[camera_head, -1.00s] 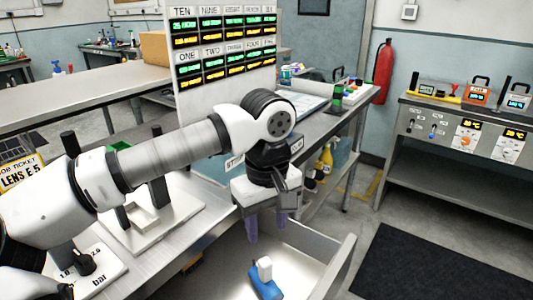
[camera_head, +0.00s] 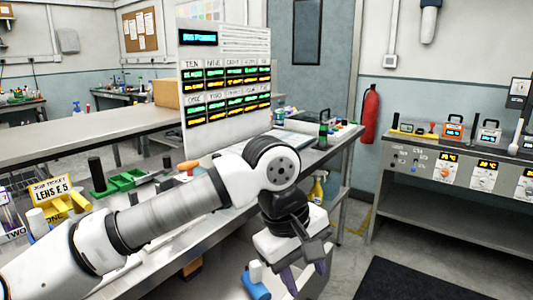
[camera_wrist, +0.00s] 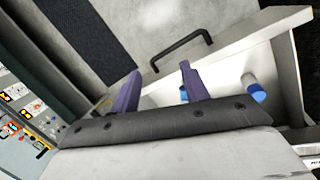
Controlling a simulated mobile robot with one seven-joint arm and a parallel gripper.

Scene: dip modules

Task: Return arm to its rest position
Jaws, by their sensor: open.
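My gripper (camera_head: 304,277) is at the lower middle of the head view, at the end of my bent arm, pointing down. Its two purple fingers are apart, with nothing between them. The wrist view also shows the spread fingers (camera_wrist: 160,90). A blue and white object (camera_head: 256,281) lies just left of the gripper in the head view, in an open white drawer. In the wrist view the same blue and white object (camera_wrist: 253,87) is right of the fingers, apart from them. The drawer (camera_wrist: 285,70) has a dark handle (camera_wrist: 182,48).
A bench with instruments (camera_head: 455,165) stands at right. A dark mat (camera_head: 420,282) lies on the floor. A red extinguisher (camera_head: 370,113) hangs on the wall.

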